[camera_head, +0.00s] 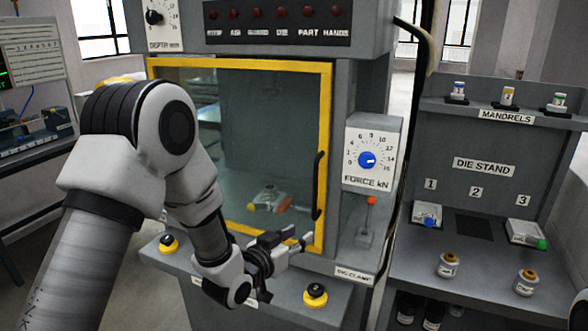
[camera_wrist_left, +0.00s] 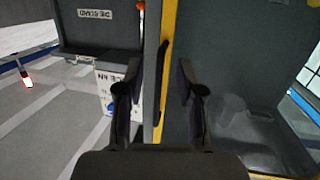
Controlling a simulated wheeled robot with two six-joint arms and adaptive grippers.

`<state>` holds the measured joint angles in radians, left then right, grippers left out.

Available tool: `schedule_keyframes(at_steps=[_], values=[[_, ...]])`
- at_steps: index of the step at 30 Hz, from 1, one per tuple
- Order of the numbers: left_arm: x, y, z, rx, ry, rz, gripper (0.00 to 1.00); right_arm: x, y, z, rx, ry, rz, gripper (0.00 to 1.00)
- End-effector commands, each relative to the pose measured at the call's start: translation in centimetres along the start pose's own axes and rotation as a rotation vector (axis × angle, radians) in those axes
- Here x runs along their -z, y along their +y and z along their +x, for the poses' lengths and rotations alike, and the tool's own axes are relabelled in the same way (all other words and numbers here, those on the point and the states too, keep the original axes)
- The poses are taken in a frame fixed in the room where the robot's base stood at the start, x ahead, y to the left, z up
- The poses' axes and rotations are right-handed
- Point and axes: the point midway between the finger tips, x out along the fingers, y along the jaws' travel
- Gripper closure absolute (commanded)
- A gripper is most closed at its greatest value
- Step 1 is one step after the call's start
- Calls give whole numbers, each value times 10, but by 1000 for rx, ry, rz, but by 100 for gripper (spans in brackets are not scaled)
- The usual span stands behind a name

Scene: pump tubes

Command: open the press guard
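The press guard is a clear door in a yellow frame (camera_head: 240,64), shut across the front of the press. Its black upright handle (camera_head: 318,186) is on the right side of the frame. In the left wrist view the handle (camera_wrist_left: 164,82) stands on the yellow edge, between and beyond the two fingers. My left gripper (camera_head: 298,241) is in front of the guard's lower right corner, just below the handle. Its fingers (camera_wrist_left: 159,85) are apart with nothing held; contact with the handle cannot be told. My right gripper is in neither view.
Black buttons on yellow bases (camera_head: 316,295) (camera_head: 169,243) sit on the press ledge. A red-tipped lever (camera_head: 369,200) and force dial (camera_head: 367,159) are right of the guard. The die stand (camera_head: 484,168) is farther right. A die (camera_head: 268,199) shows behind the guard.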

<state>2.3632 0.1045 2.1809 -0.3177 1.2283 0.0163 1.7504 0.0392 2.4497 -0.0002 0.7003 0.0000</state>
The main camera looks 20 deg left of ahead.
Motion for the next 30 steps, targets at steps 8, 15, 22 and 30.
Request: schedule_keyframes(at_steps=[8, 15, 22, 30], values=[[98, -2, 1, 7, 153, 32, 63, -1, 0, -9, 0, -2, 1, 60], [105, -2, 45, 7, 151, 32, 63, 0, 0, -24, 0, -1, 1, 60], [106, -3, 70, 8, 150, 29, 63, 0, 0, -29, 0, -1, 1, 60], [105, -3, 70, 8, 149, 29, 88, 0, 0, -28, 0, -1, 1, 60]])
